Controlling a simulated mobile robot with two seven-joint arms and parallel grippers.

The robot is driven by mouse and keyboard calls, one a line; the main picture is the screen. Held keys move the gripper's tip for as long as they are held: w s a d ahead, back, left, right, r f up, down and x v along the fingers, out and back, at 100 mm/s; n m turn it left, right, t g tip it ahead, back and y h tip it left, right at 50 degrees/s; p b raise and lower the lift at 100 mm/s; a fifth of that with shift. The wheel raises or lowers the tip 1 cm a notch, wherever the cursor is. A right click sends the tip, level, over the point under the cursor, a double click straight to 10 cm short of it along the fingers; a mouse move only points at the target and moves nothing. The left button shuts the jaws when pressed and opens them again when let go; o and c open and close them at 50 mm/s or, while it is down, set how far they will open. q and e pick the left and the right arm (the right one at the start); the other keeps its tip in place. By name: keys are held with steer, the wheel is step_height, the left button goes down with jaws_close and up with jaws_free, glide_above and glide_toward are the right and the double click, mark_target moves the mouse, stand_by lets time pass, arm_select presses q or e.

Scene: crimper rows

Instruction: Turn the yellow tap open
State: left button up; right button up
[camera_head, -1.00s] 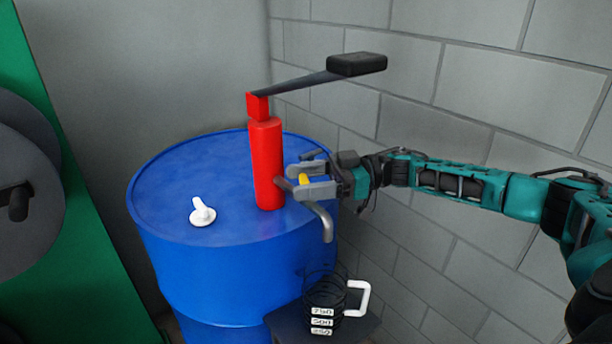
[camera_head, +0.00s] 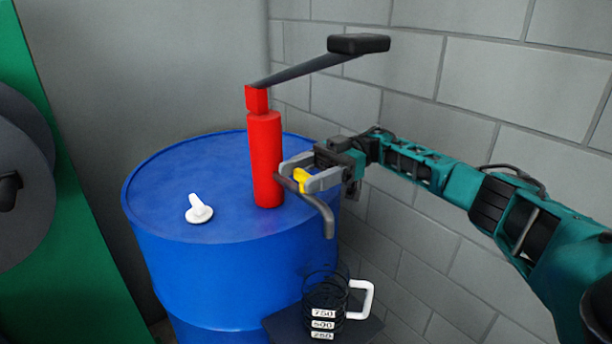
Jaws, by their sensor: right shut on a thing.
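The yellow tap (camera_head: 300,179) sits on the grey spout (camera_head: 318,207) that comes out of the right side of a red pump (camera_head: 265,160). The pump stands upright on a blue drum (camera_head: 165,175). My right gripper (camera_head: 297,180) reaches in from the right and is shut on the yellow tap, with a finger on each side of it. The fingers hide part of the tap. My left gripper is not in view.
A black pump lever (camera_head: 312,67) with a dark handle (camera_head: 358,44) extends above my right gripper. A white bung (camera_head: 199,210) is on the drum top. A marked jug (camera_head: 325,310) with a white handle stands below the spout. A grey block wall (camera_head: 450,90) is close behind.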

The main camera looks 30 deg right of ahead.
steer(key=shift+a, duration=0.1)
steer(key=o, duration=1)
steer(key=shift+c, duration=0.2)
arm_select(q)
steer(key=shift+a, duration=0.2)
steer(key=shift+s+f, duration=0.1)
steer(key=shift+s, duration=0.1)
